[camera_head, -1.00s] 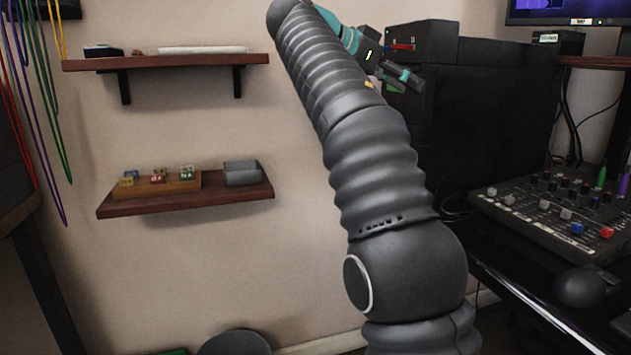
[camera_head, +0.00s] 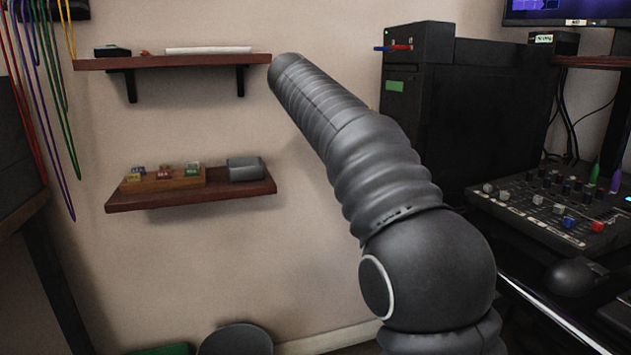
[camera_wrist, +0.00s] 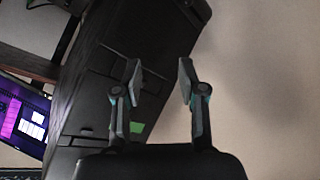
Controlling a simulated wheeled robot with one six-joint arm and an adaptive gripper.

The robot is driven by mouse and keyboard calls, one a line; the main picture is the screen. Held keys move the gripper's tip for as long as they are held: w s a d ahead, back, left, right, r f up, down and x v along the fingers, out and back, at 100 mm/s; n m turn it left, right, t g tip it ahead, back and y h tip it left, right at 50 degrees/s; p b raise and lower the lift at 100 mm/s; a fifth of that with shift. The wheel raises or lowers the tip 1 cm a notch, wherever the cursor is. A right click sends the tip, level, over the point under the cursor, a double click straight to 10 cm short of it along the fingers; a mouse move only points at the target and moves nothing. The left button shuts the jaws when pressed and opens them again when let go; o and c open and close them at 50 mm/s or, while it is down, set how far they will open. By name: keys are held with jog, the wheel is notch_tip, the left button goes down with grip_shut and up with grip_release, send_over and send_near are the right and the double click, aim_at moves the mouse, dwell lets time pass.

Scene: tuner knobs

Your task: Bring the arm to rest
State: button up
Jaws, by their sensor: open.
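My gripper (camera_wrist: 159,78) shows in the wrist view with its two fingers apart and nothing between them. Beyond it are the dark cabinet on the left and bare wall on the right. In the head view my arm (camera_head: 385,175) rises from the lower right and leans up and to the left, its upper end close to the right end of the upper shelf in the picture. My gripper is hidden in the head view.
A black cabinet (camera_head: 480,125) stands right of my arm, also seen in the wrist view (camera_wrist: 100,75). A mixer panel with knobs (camera_head: 550,207) is at the right. Two wall shelves, upper (camera_head: 175,61) and lower (camera_head: 190,197), hold small items. Cables (camera_head: 45,110) hang at the left.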

jog(key=s+f+n+g+y+p, duration=0.2)
jog(key=s+f+n+y, duration=0.4)
jog(key=s+f, duration=1)
jog(key=s+d+f+m+y, duration=0.1)
jog(key=s+d+f, duration=0.1)
jog(key=s, duration=0.5)
jog(key=s+d+f+p, duration=0.1)
jog(key=s+f, duration=0.1)
jog(key=s, duration=0.6)
jog(key=s+d+f+m+y+p, duration=0.1)
jog(key=s+d+f, duration=0.1)
jog(key=s, duration=0.6)
jog(key=shift+d+f+m+t+y, duration=0.3)
jog(key=shift+f+t, duration=0.1)
jog(key=shift+f, duration=0.15)
